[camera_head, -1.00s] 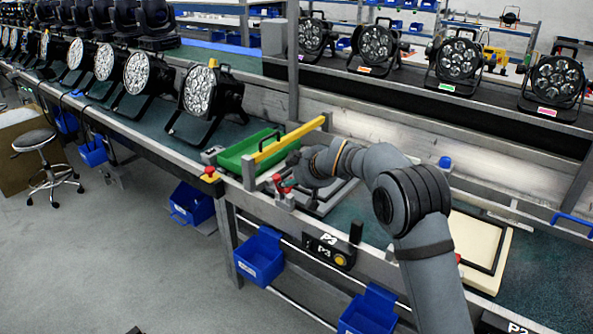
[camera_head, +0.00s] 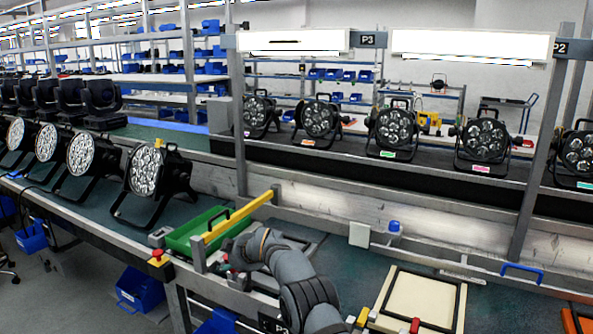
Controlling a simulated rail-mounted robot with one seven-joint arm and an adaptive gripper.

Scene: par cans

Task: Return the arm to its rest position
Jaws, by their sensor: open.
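A yellow bar (camera_head: 238,218) rises beside the tray. A par can (camera_head: 155,185) stands on the bench to the left, with several more behind. A cream board with a black frame (camera_head: 420,298) lies right of my arm. A post (camera_head: 540,150) stands at the right.

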